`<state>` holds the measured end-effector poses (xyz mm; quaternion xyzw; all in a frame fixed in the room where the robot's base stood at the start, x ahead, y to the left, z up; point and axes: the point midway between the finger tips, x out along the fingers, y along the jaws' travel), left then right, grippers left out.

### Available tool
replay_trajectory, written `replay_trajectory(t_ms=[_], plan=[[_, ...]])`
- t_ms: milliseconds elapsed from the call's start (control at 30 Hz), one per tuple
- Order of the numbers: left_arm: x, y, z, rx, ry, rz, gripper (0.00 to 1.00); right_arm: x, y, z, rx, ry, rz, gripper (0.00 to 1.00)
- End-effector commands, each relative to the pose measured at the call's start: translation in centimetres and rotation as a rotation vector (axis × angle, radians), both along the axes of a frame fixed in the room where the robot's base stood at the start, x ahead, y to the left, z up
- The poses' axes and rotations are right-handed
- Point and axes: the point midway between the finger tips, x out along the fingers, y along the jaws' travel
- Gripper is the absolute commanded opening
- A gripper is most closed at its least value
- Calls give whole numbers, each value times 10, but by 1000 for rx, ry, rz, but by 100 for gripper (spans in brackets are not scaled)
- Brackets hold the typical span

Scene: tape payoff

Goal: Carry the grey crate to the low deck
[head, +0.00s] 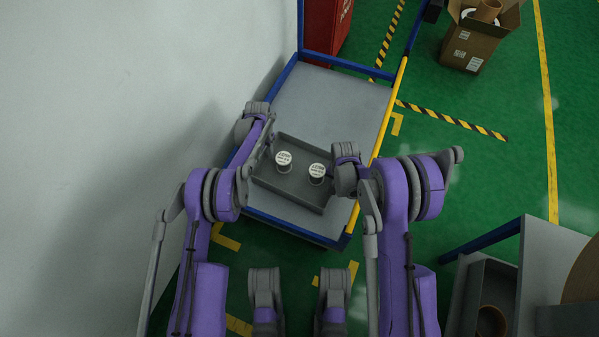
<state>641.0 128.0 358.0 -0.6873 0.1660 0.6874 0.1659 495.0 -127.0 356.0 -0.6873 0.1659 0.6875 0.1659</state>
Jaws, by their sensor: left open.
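The grey crate (287,184) is a shallow open tray holding two white-topped spools (283,158) and (316,170). It is over the near part of the low deck (330,100), a grey platform with blue and yellow edges; I cannot tell whether it rests on the deck or is slightly above it. My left gripper (266,146) is at the crate's left end and is open. My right gripper (336,178) is at the crate's right end; its fingers are hidden by its own wrist.
A pale wall stands close along the left. A red box (326,28) is beyond the deck. A cardboard box (478,38) stands on the green floor at the upper right. At the lower right is a grey bench (545,262) with a grey bin (488,275). The deck's far part is bare.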

Motion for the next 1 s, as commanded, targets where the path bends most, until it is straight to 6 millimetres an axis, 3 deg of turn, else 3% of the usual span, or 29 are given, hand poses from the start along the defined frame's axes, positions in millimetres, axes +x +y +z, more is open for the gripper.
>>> replay_trajectory(t_ms=[200,500,733,1000], plan=[[0,0,-15,0,0,0,44,0,0,-16,0,0,0,41],[0,0,-16,0,0,0,44,0,0,-17,0,0,0,41],[0,0,-16,0,0,0,2,0,0,-16,0,0,0,0],[0,1,-16,1,0,1,0,0,-1,-16,-1,0,-1,0]])
